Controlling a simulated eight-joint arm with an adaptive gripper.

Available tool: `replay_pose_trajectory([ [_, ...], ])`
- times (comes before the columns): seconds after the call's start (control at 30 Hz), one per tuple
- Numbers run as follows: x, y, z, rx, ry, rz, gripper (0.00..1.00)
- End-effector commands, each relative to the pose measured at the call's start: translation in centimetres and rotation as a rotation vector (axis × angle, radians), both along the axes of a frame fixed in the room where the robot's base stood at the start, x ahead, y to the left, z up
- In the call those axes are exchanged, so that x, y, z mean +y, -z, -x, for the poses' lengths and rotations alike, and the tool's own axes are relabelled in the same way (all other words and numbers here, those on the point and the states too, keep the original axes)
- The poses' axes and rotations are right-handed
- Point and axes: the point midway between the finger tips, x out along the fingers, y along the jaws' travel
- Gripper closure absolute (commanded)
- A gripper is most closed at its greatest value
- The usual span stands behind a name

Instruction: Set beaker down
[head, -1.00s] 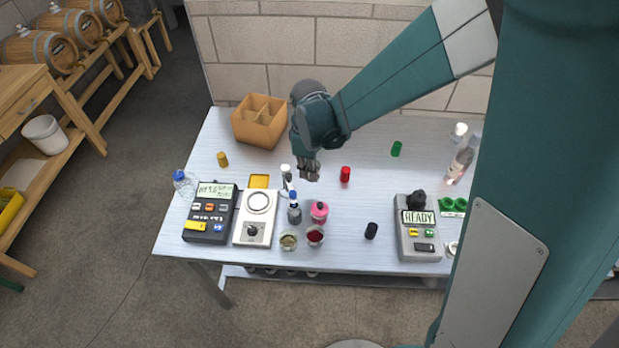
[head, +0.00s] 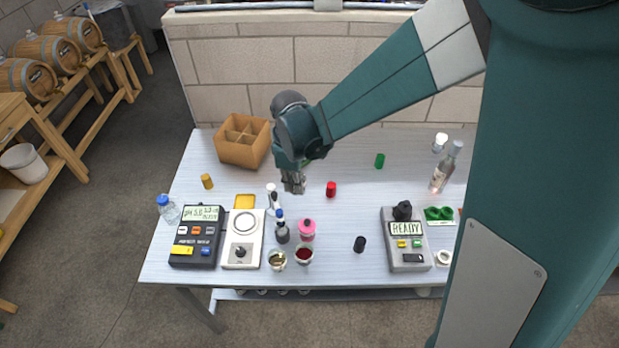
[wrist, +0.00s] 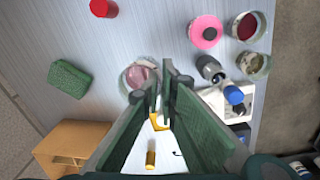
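A round clear glass vessel (wrist: 132,76) with a pinkish inside, which looks like a beaker, shows beside my gripper's fingertips in the wrist view. The fingertips overlap its right edge; whether they pinch its wall or only pass in front is unclear. My gripper (head: 293,188) points down over the middle of the table in the head view, and this vessel cannot be made out there. In the wrist view the fingers (wrist: 162,82) stand close together with a narrow gap. Two other beakers, one with dark red liquid (head: 304,256) and one with olive contents (head: 277,262), stand near the front edge.
A stirrer (head: 243,252), pH meter (head: 196,248), blue-capped bottle (head: 282,234) and pink bottle (head: 307,232) crowd the front left. A green sponge (wrist: 68,82) and cardboard box (head: 240,156) are near.

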Motion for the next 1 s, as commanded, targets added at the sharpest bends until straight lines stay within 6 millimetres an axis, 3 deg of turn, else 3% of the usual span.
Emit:
replay_pose_trajectory([
  [0.27,-0.1,0.0,-0.2,0.0,0.0,0.0,1.0],
  [0.47,-1.2,-0.1,-1.7,0.0,0.005,0.0,1.0],
  [0.67,-3.5,-0.2,-4.7,0.0,0.009,0.0,1.0],
  [1.0,-10.1,-0.4,-11.5,0.0,0.019,0.0,1.0],
])
